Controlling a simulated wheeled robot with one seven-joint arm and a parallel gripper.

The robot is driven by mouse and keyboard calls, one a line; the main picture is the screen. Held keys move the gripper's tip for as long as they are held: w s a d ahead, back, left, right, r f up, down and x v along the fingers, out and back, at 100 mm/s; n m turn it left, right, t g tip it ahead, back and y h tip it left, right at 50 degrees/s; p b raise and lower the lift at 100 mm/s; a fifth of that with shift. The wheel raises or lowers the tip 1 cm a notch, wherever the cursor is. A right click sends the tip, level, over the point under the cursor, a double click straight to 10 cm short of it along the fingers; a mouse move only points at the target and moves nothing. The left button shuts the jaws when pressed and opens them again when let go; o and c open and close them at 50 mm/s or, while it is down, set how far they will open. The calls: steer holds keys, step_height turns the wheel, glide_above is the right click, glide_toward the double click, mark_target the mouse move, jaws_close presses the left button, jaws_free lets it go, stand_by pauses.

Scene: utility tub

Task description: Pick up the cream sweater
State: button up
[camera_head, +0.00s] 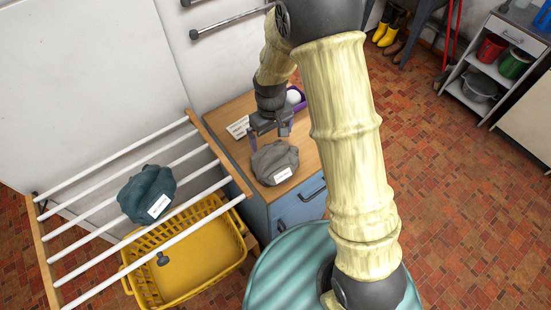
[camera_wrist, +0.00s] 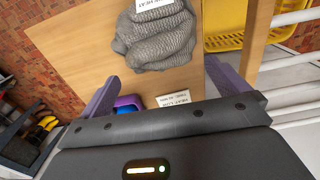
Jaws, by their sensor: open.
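I see no cream-coloured sweater in either view. A grey knitted bundle (camera_head: 270,160) with a white label lies on the wooden top of the blue cabinet (camera_head: 257,116). It also shows in the wrist view (camera_wrist: 158,42), beyond my fingertips. A dark teal bundle (camera_head: 145,190) with a white label rests on the white bars of the drying rack (camera_head: 50,268). My gripper (camera_head: 272,138) is open and empty, pointing down just behind and above the grey bundle. In the wrist view its purple fingers (camera_wrist: 165,78) stand wide apart.
A white card (camera_head: 238,127) and a purple tray (camera_head: 301,104) with a white round thing (camera_head: 293,97) are on the cabinet top behind the gripper. A yellow basket (camera_head: 225,248) holding a small dark thing (camera_head: 162,259) stands under the rack. Brick floor is open at right.

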mark_target(275, 152)
steer(key=shift+f, duration=1.5)
steer(key=shift+s+d+f+p, duration=0.25)
steer(key=shift+f+p, duration=0.2)
steer(key=shift+p, duration=0.2)
steer(key=f, duration=0.1)
steer(key=f+p, duration=0.1)
steer(key=f, duration=0.1)
steer(key=shift+d, duration=0.25)
steer(key=shift+f+p, duration=0.3)
steer(key=shift+f, duration=0.3)
steer(key=c, duration=1.6)
